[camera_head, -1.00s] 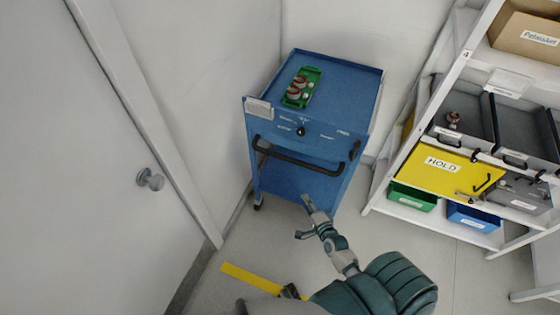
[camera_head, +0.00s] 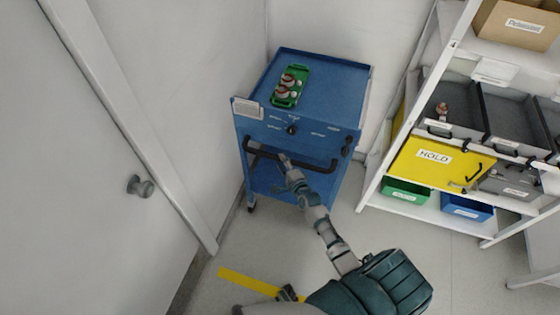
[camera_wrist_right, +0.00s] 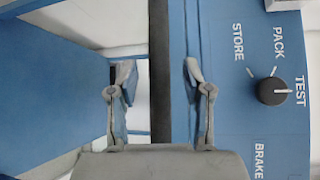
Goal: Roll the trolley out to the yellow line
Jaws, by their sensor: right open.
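The blue trolley (camera_head: 325,80) stands in the corner by the wall, with a black bar handle (camera_head: 318,167) across its front. The yellow line (camera_head: 247,282) lies on the floor in front, nearer to me. My right gripper (camera_head: 285,160) is at the handle's left half. In the right wrist view the open fingers (camera_wrist_right: 158,80) stand on either side of the black handle (camera_wrist_right: 158,30); I cannot tell whether they touch it. A small dark part of mine shows at the bottom by the line, possibly the left gripper; its jaws are unclear.
A green tray (camera_head: 290,86) with red-and-white parts sits on the trolley top. The trolley's knob (camera_wrist_right: 273,91) points at TEST; BRAKE is lettered beside it. A door (camera_head: 70,190) is at left, a white shelf rack (camera_head: 400,125) at right. Floor before the trolley is clear.

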